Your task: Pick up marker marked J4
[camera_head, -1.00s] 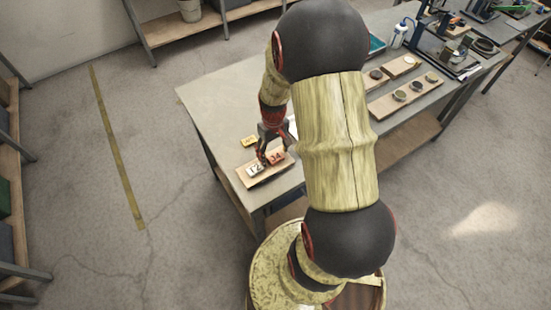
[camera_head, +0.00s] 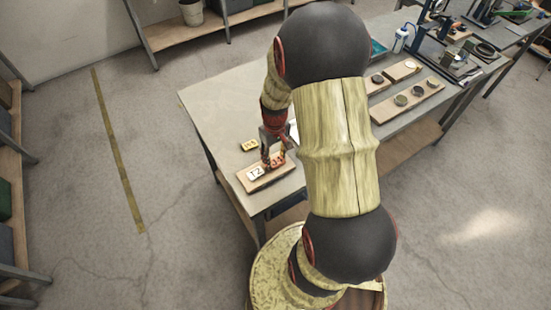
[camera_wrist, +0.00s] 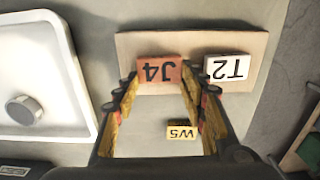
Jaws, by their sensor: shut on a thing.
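The orange marker J4 (camera_wrist: 158,70) shows upside down in the wrist view, at the ends of my fingers. It stands at the board (camera_wrist: 200,42), and I cannot tell whether it is clear of the surface. My gripper (camera_wrist: 160,76) is shut on it, one finger at each side. In the head view my gripper (camera_head: 271,160) partly hides marker J4 (camera_head: 278,160). The white marker T2 (camera_wrist: 228,68) sits beside it on the board, and T2 also shows in the head view (camera_head: 255,173).
The yellow marker W5 (camera_wrist: 182,132) lies on the table off the board, between my fingers in the wrist view. A white tray (camera_wrist: 62,45) with a round grey item is at the left there. More boards with round pieces (camera_head: 408,97) lie farther along the table.

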